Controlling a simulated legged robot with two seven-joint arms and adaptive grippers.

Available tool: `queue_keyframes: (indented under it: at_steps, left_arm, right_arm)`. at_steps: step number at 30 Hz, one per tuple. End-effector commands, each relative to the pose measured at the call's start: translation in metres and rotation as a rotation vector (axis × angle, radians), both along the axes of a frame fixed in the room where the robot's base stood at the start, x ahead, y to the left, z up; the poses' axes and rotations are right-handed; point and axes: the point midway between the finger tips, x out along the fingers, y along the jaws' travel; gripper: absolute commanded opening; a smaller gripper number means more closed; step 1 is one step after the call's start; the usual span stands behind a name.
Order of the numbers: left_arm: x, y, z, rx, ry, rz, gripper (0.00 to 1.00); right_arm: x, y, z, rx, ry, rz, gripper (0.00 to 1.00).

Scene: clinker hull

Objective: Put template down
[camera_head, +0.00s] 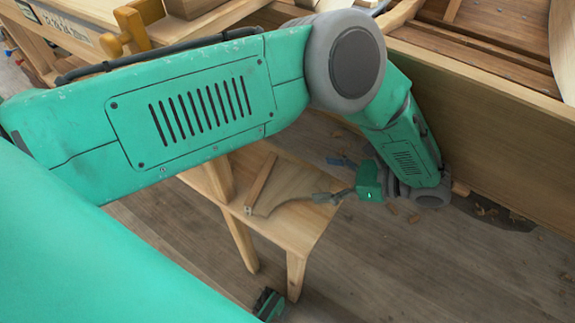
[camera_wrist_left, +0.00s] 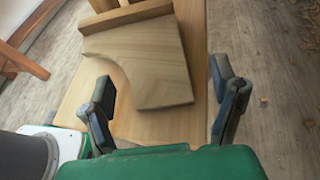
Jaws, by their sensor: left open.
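The template (camera_head: 290,181) is a thin wooden board with a concave curved cut-out. It lies flat on a low wooden bench (camera_head: 307,226), with a wooden strip (camera_head: 262,183) along its edge. In the left wrist view the template (camera_wrist_left: 150,62) and strip (camera_wrist_left: 127,17) lie on the bench top. My left gripper (camera_head: 331,179) is open beside the template's right edge. Its fingers (camera_wrist_left: 163,82) are spread wide in the wrist view, with the template's near corner between them in the picture and nothing visibly clamped. Whether a finger touches it, I cannot tell.
The wooden hull (camera_head: 470,110) stands along the right. A workbench with an orange-yellow clamp (camera_head: 133,25) is at the upper left. Wood shavings (camera_head: 400,208) lie on the plank floor near my gripper. The floor (camera_head: 430,275) at the lower right is mostly clear.

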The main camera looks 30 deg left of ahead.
Motion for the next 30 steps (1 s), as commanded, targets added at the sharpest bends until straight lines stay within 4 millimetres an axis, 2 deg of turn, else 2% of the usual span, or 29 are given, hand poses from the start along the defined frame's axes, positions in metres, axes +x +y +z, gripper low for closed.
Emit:
queue_keyframes:
  at_steps: [15,24,25,27,29,30]
  left_arm:
    - [-0.01,0.061,-0.023,0.0,0.001,0.0,0.8]
    - [-0.011,0.066,-0.026,-0.001,0.001,0.001,0.8]
    - [-0.011,0.066,-0.026,-0.001,0.001,0.001,0.73]
    - [-0.011,0.066,-0.026,-0.001,0.001,0.001,0.48]
    - [-0.011,0.066,-0.026,-0.001,0.001,0.001,0.27]
    - [-0.011,0.066,-0.026,-0.001,0.001,0.001,0.2]
  right_arm:
    - [0.0,0.0,0.001,0.0,0.001,0.0,0.0]
    - [0.0,0.0,0.001,0.0,0.001,0.0,0.0]
    - [0.0,0.0,0.001,0.0,0.001,0.0,0.0]
    - [0.0,0.0,0.001,0.0,0.0,0.0,0.0]
    - [0.0,0.0,0.001,0.0,0.0,0.0,0.0]
    - [0.0,0.0,0.001,0.0,0.0,0.0,0.0]
